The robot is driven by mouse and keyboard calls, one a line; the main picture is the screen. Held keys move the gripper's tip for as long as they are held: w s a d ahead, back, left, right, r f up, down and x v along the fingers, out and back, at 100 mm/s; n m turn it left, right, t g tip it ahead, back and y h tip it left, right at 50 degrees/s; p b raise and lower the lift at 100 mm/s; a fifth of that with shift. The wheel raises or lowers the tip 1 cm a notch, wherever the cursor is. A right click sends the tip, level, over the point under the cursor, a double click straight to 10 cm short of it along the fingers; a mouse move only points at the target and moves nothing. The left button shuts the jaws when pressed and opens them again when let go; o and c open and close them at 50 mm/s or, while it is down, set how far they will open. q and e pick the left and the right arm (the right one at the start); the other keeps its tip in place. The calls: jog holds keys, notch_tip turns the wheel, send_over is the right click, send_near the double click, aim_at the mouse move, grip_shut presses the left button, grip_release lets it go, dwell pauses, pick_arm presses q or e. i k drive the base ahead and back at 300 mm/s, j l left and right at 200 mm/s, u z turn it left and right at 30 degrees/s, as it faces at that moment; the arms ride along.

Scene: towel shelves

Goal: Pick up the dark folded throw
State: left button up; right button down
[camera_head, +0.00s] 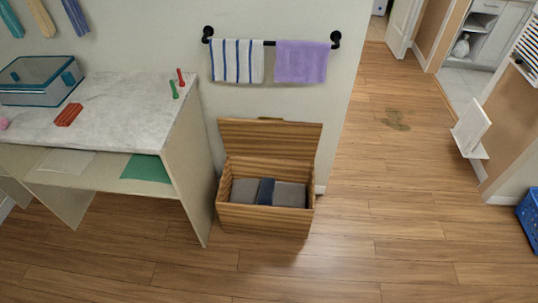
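A wooden chest (264,218) stands on the floor against the wall with its lid (270,137) open. Inside it lie two grey folded cloths, one on the left (244,191) and one on the right (290,194). Between them is a narrower dark blue folded cloth (265,191). I cannot tell for sure which of these is the throw; the blue one looks darkest. Their lower parts are hidden by the chest's front wall. Neither of my grippers is in view.
A marble-topped table (118,110) stands left of the chest, with a glass box (40,78) on it. A black rail above holds a striped towel (237,62) and a purple towel (301,62). The wooden floor in front is clear. A blue crate (530,217) is at far right.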

aim_at(267, 190)
jog(key=k, duration=0.15)
jog(key=u, duration=2.95)
jog(key=k+l, duration=0.3)
jog(key=l, duration=0.4)
jog(key=k+l, duration=0.3)
jog(key=l, duration=0.4)
jog(key=k+l, duration=0.3)
jog(key=l, duration=0.4)
jog(key=k+l, duration=0.3)
jog(key=l, duration=0.4)
jog(key=k+l, duration=0.3)
jog(key=l, duration=0.4)
jog(key=k+l, duration=0.3)
jog(key=l, duration=0.4)
jog(key=k+l, duration=0.25)
jog(key=l, duration=0.45)
jog(key=k+l, duration=0.3)
jog(key=l, duration=0.4)
